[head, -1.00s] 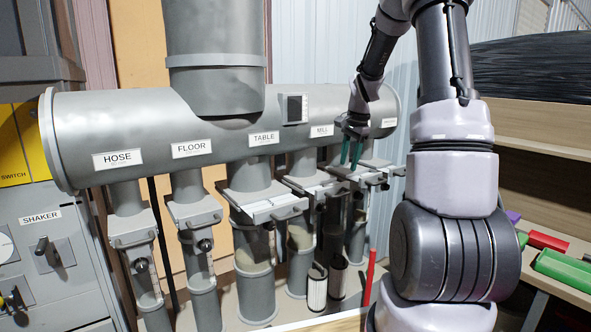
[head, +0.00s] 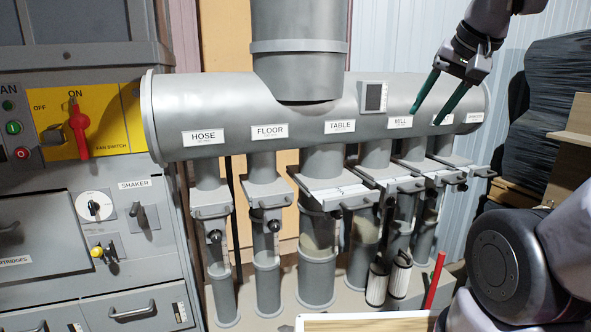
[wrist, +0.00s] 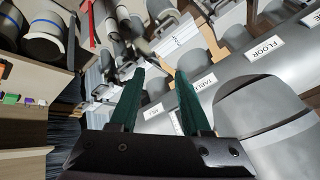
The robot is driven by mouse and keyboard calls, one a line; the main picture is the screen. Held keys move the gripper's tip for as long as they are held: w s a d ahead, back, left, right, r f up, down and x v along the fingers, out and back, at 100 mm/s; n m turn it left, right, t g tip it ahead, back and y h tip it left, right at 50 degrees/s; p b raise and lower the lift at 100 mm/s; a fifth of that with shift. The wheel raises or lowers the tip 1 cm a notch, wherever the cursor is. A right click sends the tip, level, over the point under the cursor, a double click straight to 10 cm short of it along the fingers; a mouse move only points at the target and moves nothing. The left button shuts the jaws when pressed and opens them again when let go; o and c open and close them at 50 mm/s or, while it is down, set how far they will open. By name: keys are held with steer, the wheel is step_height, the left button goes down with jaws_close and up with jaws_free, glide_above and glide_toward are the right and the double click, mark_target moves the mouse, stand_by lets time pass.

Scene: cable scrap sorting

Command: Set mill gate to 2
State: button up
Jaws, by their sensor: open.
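The grey manifold (head: 290,90) carries a MILL label (head: 400,121), which also shows in the wrist view (wrist: 154,111). Below that label, the mill branch pipe (head: 375,153) runs down to a slide gate (head: 392,184) with a pale plate and front bar. Its scale marks are too small to read. My gripper (head: 424,118) is open and empty, its green fingers pointing down in front of the manifold, just right of the MILL label and above the gates. In the wrist view, the spread fingers (wrist: 160,72) have nothing between them.
Similar gates stand close on both sides, including the table gate (head: 335,193) and floor gate (head: 262,193). A grey cabinet with a red fan switch (head: 78,122) stands at left. Filter cartridges (head: 377,283) and a red bar (head: 434,280) are below. Black wrapped stacks (head: 560,85) stand at right.

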steer(key=shift+s+a+n, duration=0.2)
steer(key=shift+s+n, duration=0.05)
steer(key=shift+s, duration=0.35)
steer(key=shift+s+a+n, duration=0.15)
steer(key=shift+s+n, duration=0.1)
steer(key=shift+s, duration=0.3)
